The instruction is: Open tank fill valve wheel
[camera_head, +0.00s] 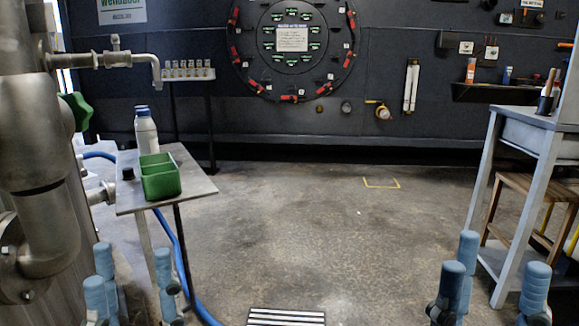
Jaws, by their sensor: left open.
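A green valve wheel (77,111) shows at the left, on the far side of the metal tank (50,235). It is seen nearly edge-on, and part of it is hidden behind the tank's pipework. My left gripper (132,266) is at the lower left, in front of and below the wheel. Its blue fingers point up, spread apart and empty, clear of the wheel. My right gripper (497,268) is at the lower right, far from the wheel. Its blue fingers also stand apart with nothing between them.
A small shelf (200,188) beside the tank holds a green bin (161,178) and a white bottle (146,135). A blue hose (176,245) hangs below it. A grey table (520,118) and wooden stool (530,190) stand at the right. The middle floor is clear.

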